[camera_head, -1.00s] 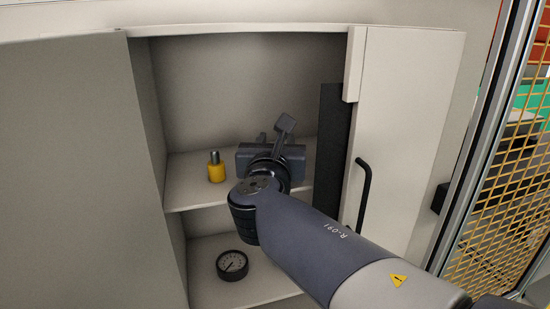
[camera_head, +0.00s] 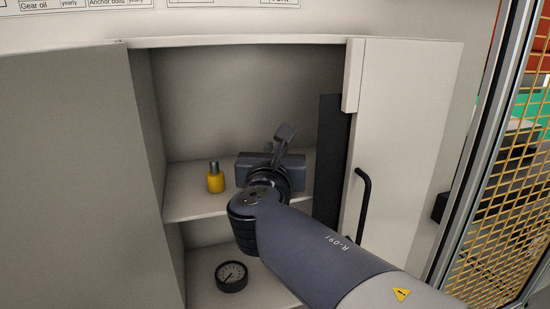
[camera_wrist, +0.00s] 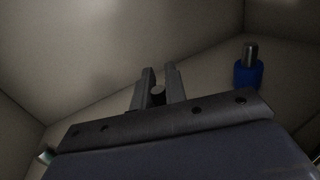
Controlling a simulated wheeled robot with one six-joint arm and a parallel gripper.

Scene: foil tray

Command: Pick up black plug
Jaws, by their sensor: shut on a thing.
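My gripper (camera_head: 270,168) is inside the open cupboard, over the upper shelf.
A yellow bottle-like item (camera_head: 215,181) with a grey top stands left of my gripper. A blue item (camera_wrist: 248,74) with a grey top shows at right in the wrist view. A gauge (camera_head: 231,276) is on the lower shelf (camera_head: 205,300). The right door (camera_head: 405,140) stands open.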

